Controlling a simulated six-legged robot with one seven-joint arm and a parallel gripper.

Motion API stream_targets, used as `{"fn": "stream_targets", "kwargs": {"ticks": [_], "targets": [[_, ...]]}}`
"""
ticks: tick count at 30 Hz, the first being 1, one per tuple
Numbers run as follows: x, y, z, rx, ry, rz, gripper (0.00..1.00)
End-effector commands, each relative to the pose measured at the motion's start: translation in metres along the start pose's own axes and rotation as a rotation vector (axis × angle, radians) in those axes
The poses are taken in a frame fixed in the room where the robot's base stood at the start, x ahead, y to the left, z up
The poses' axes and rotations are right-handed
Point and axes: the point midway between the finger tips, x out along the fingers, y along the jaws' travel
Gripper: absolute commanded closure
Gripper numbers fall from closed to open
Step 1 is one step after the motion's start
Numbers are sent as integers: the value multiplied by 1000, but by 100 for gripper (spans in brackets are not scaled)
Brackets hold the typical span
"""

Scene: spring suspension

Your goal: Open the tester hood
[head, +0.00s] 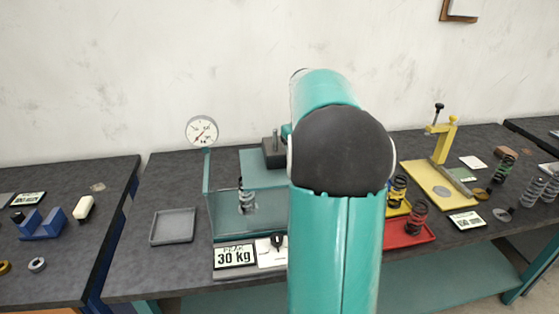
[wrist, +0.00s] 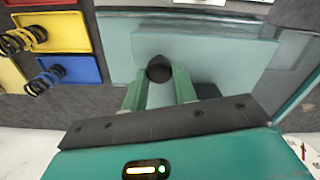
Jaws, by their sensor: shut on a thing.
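The tester (head: 236,222) stands on the middle bench, with clear walls and teal edges, and a spring (head: 246,196) upright inside. My arm covers its right part in the head view, and my gripper is hidden there. In the wrist view my gripper (wrist: 160,82) has its two green fingers on either side of a dark round knob (wrist: 159,68), shut on it. The see-through teal hood panel (wrist: 215,62) lies behind the knob. I cannot tell how far the hood is raised.
An empty grey tray (head: 172,226) lies to the left. A red tray (head: 408,238) with a spring and a yellow press (head: 440,165) stand to the right.

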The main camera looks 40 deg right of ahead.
Motion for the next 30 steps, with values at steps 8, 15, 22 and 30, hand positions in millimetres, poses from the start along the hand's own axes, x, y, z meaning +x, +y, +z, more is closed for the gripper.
{"fn": "stream_targets", "kwargs": {"ticks": [8, 15, 22, 30], "targets": [[0, 69, 18, 4, 1, 1, 100], [0, 96, 25, 1, 2, 2, 100], [-1, 100, 26, -1, 2, 1, 100], [-1, 99, 26, -1, 2, 1, 54]]}}
